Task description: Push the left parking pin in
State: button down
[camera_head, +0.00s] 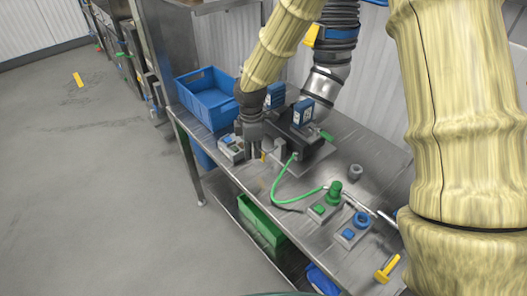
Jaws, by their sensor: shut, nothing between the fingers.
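My gripper (254,152) is shut with nothing held. It points down at the left side of a black machine (301,138) on the steel table. A small orange-yellow piece (263,156) shows right beside the fingertips; I cannot tell whether it is the left parking pin or whether the fingers touch it. The machine carries blue-labelled blocks (303,112) on top and a green handle (327,136) on its right. My gripper and arm hide part of the machine's left side.
A grey box with a blue button (230,149) stands just left of my gripper. A blue crate (207,97) is behind it. A green hose (276,190) curves over the table (368,178). Green and blue button boxes (348,235) and a yellow handle (387,269) are nearer.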

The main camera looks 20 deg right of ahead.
jog(key=shift+w+d+p, duration=0.3)
jog(key=shift+d+p, duration=0.05)
jog(key=shift+d, duration=0.45)
jog(key=shift+w+d+p, duration=0.25)
jog(key=shift+d+p, duration=0.05)
jog(key=shift+d, duration=0.5)
notch_tip(320, 180, up, 7)
jog(key=a+p, duration=0.2)
jog(key=p, duration=0.3)
jog(key=shift+s+p, duration=0.35)
